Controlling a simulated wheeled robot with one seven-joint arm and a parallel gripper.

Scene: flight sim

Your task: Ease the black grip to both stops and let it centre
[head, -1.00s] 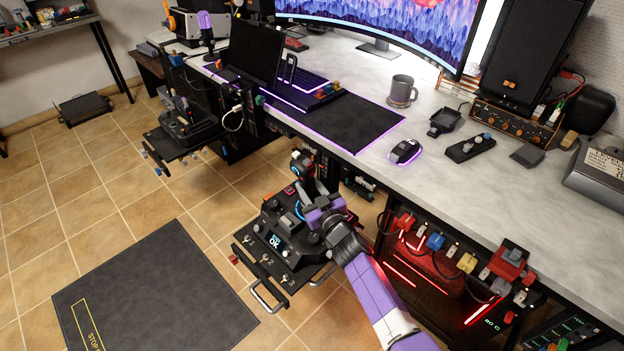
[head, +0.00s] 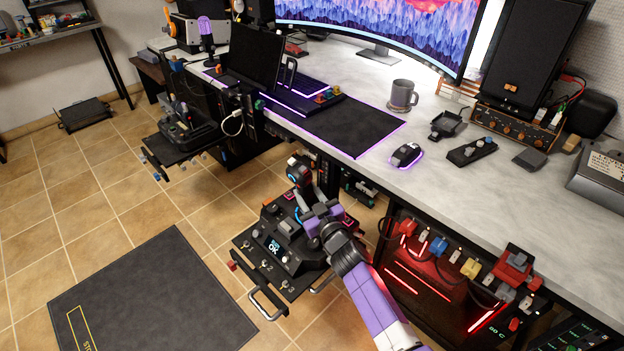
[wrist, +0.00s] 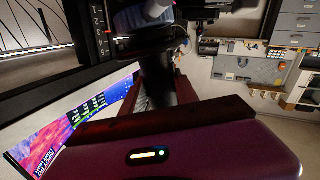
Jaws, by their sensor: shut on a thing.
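The black grip (head: 298,172) stands up from a dark control box (head: 262,258) with a small lit "OK" screen and switches, low in front of the desk. My gripper (head: 313,208), purple and dark, reaches in from the lower right. It is shut on the black grip at its lower part; the grip's head stays visible above it. My gripper hides the grip's base and the box's right part. The exact contact is hard to see there.
The desk (head: 440,200) runs along the right with a mug (head: 402,95) and mouse (head: 406,154) on it. A red-lit unit with coloured plugs (head: 437,247) sits close right of my arm. A second control stand (head: 185,130) is at the left. A dark mat (head: 140,290) lies on the floor.

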